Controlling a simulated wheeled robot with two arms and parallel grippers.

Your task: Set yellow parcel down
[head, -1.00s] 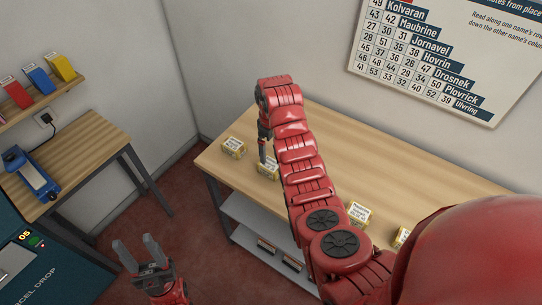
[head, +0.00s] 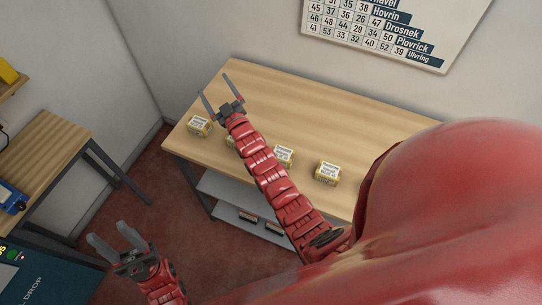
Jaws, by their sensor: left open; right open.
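Several small yellow parcels with white labels stand in a row along the front of the wooden counter (head: 300,105). From left to right they are the first parcel (head: 199,126), the second parcel (head: 230,141), the third parcel (head: 284,156) and the fourth parcel (head: 327,172). My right gripper (head: 214,86) is open and empty near the counter's left end, just behind the second parcel in the picture. Its arm hides most of the second parcel. My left gripper (head: 106,233) is open and empty over the floor, left of the counter.
A shelf (head: 240,205) under the counter holds small dark items. A side table (head: 50,150) with a blue device (head: 12,198) is at the left. A number chart (head: 390,30) hangs on the wall. The counter's back is clear; my red body covers the lower right.

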